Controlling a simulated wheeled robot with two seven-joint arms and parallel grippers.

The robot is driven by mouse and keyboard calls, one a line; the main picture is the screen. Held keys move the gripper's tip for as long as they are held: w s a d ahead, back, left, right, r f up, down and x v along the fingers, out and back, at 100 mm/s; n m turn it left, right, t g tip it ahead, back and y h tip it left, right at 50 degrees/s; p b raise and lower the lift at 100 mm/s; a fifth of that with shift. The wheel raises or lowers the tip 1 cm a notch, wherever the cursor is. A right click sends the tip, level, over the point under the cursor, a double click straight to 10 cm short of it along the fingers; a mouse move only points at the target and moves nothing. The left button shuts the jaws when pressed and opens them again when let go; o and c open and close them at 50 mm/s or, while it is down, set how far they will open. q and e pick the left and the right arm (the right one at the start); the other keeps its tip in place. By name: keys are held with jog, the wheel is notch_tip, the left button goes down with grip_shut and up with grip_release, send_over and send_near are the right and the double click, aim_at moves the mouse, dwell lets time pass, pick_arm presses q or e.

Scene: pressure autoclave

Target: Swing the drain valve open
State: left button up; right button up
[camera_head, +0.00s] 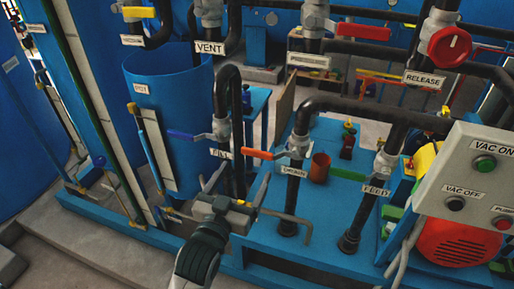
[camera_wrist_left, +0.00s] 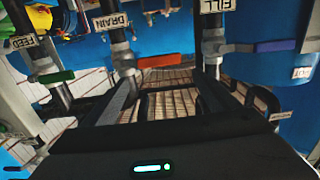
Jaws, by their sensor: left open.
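The drain valve has an orange lever (camera_head: 257,154) that points left from its pipe, above the DRAIN label (camera_head: 293,171). In the left wrist view the orange lever (camera_wrist_left: 162,60) lies crosswise just beyond the fingertips, beside the DRAIN label (camera_wrist_left: 109,22). My left gripper (camera_head: 243,174) is open and empty, below and a little left of the lever in the head view. In the left wrist view its fingers (camera_wrist_left: 168,82) are spread, and nothing shows held between them. I see no clear contact with the lever. My right gripper is not in view.
The fill valve with a blue lever (camera_head: 190,136) stands close left of the drain valve. The feed pipe (camera_head: 367,210) stands to the right, with a control box (camera_head: 470,180) beyond. A blue tank (camera_head: 165,90) stands at the left. Pipes crowd the area around the gripper.

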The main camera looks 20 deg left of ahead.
aim_at(257, 150)
pick_arm(q)
jog(key=w+p, duration=0.2)
jog(key=w, duration=0.6)
jog(key=shift+w+d+r, duration=0.1)
jog(key=shift+w+d, duration=0.05)
jog(key=shift+w, duration=0.25)
jog(key=shift+w+p, duration=0.35)
jog(key=shift+w, duration=0.5)
jog(key=shift+c, duration=0.6)
jog(key=c, duration=1)
jog(key=shift+c, duration=0.5)
jog(key=shift+w, duration=0.1)
